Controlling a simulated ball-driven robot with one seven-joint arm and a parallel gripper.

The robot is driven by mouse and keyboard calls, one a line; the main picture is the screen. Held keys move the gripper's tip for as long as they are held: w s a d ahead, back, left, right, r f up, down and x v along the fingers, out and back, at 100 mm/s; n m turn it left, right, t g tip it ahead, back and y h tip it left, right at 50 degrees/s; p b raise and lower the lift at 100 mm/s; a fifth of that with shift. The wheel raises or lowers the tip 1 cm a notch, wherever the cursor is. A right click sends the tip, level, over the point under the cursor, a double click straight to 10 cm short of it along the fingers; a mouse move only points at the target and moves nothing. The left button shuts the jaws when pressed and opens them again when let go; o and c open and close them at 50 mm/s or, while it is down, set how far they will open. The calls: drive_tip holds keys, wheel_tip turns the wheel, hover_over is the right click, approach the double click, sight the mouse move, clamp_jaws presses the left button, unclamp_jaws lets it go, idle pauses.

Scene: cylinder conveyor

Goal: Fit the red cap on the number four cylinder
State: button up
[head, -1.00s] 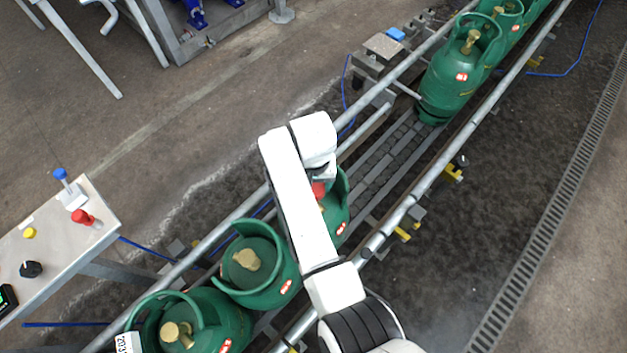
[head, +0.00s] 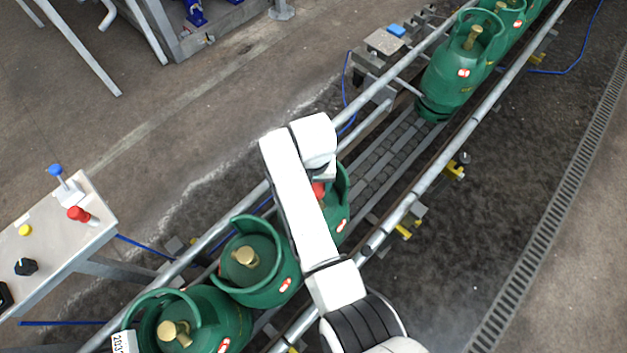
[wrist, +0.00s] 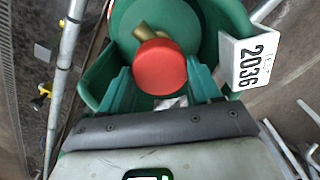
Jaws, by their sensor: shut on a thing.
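The red cap (wrist: 158,67) sits between the fingers of my gripper (wrist: 158,82) in the wrist view, close against the brass valve (wrist: 143,33) of a green cylinder (wrist: 118,22). My gripper is shut on the cap. Whether the cap is on the valve or just above or beside it, I cannot tell. A sliver of the cap (head: 318,190) shows beside my arm in the head view, over the green cylinder (head: 342,205) that my arm partly covers. My gripper is hidden there by my arm. A white tag reading 2036 (wrist: 250,62) is on the cylinder's collar.
Two green cylinders with bare brass valves stand lower left on the conveyor (head: 262,262) (head: 215,318). More stand at upper right (head: 455,75). Metal rails (head: 440,180) flank the conveyor. A control table (head: 85,240) is at left. The conveyor stretch ahead of my arm is empty.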

drive_tip(key=shift+f, duration=0.45)
drive_tip(key=o, duration=1.1)
wheel_tip(320, 180, up, 11)
drive_tip(key=b, duration=0.1)
drive_tip(key=shift+f, duration=0.1)
